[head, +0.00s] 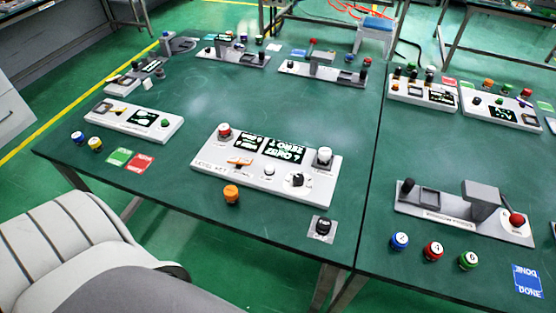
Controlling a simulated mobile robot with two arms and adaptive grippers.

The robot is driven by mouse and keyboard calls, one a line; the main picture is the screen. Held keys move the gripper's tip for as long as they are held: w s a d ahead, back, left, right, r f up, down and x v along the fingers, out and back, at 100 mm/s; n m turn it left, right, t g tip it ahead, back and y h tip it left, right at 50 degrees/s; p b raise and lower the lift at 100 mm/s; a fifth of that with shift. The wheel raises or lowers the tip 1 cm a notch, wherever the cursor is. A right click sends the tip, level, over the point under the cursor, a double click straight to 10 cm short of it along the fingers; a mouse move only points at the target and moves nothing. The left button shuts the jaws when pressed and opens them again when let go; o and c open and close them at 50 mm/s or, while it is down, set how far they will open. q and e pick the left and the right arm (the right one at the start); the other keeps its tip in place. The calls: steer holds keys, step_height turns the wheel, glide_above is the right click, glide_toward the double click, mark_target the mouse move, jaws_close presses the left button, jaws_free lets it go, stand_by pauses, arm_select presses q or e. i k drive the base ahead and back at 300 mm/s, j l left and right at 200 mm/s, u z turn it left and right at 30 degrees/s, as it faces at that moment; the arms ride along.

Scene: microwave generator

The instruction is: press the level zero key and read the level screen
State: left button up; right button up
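A white console (200,160) lies near the front edge of the middle table, with a printed label at its left front that seems to start with "LEVEL". It has two lit black screens, a left screen (246,148) and a right screen (285,149). The right screen's text seems to include "ZERO"; the rest is too small to read. The console also bears a red button (224,130), a white button (324,155), a small white key (268,170), an orange lever (241,160) and a dial (298,180). I cannot tell which is the level zero key. Neither gripper is in view.
An orange knob (231,194) and a black knob on a grey plate (322,227) stand before the console. A second console (134,120) stands left, another (466,214) right. Numbered knobs (433,250) line the right table's front. A grey chair (70,245) blocks the front left.

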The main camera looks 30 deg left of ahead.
mark_target(269, 169)
steer(key=j+u, duration=0.15)
steer(key=u, duration=0.35)
steer(key=j+u, duration=0.15)
steer(key=u, duration=0.35)
